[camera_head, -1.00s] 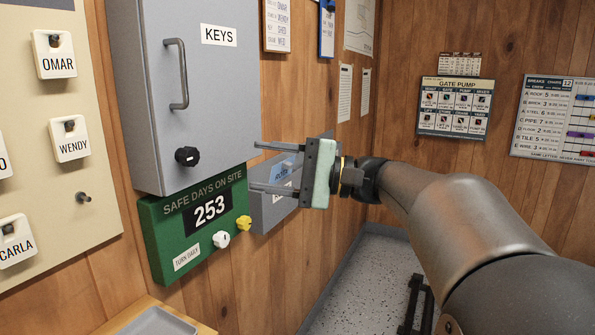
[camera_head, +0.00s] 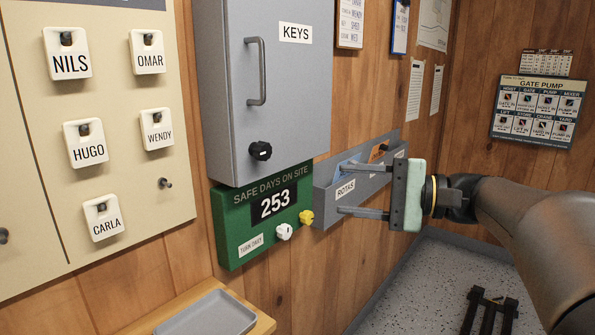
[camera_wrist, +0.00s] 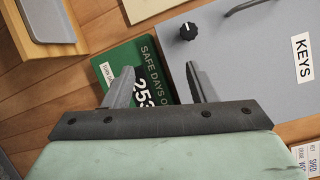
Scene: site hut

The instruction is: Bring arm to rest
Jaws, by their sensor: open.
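My gripper (camera_head: 352,189) is open and empty. In the head view it is right of the green SAFE DAYS ON SITE board (camera_head: 237,221), in front of the grey rack labelled ROTAS (camera_head: 320,202), with its fingers pointing left. The wrist view also shows both fingers (camera_wrist: 160,85) apart, with the green board and its number 253 behind them. Nothing is between the fingers. I cannot tell how far the fingertips are from the wall.
A grey KEYS cabinet (camera_head: 285,95) with a handle and black knob hangs above the green board. A board with name tags (camera_head: 130,205) is at left. A tray (camera_head: 212,316) sits on a wooden shelf below.

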